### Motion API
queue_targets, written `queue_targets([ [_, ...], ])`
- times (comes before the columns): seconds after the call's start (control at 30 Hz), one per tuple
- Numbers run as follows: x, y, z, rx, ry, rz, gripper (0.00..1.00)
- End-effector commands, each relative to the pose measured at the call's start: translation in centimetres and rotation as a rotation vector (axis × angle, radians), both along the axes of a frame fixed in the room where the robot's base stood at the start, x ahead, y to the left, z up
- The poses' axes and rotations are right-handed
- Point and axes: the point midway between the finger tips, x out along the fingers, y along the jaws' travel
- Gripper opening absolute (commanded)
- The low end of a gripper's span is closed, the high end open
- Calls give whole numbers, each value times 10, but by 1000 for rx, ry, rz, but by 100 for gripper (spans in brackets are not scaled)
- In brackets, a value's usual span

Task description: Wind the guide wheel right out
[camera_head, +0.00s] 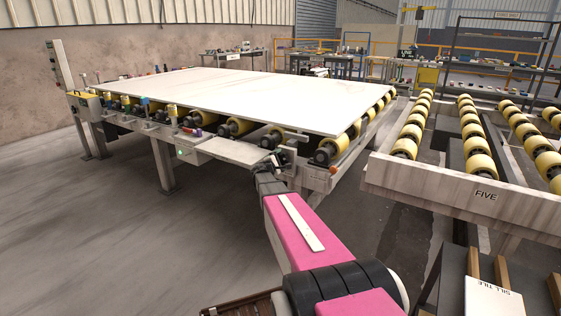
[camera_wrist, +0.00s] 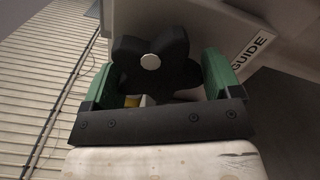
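The guide wheel (camera_wrist: 152,62) is a black lobed hand knob with a pale round centre. In the wrist view it sits in front of a grey panel, beside a white label (camera_wrist: 252,50) reading GUIDE. My gripper (camera_wrist: 158,82) has green-padded fingers set wide apart, one on each side of the wheel. I see only narrow gaps beside the lobes and no clear grip. In the head view my gripper (camera_head: 274,162) is at the near corner of the slab table, where the wheel is too small and dark to make out.
A large pale stone slab (camera_head: 200,92) lies on yellow rollers on the table. A flat grey plate (camera_head: 232,151) juts out left of my gripper. A roller conveyor marked FIVE (camera_head: 460,188) stands to the right. The floor at the left is clear.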

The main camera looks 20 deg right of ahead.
Motion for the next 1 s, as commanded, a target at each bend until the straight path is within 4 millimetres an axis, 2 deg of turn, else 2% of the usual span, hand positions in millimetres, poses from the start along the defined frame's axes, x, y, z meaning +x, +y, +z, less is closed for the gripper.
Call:
queue_targets([
  [0.37,-4,4,0,-1,-1,0,100],
  [0.57,-24,27,1,-1,0,3,100],
  [0.8,-51,63,1,0,0,2,100],
  [1.0,-64,81,0,0,0,1,100],
])
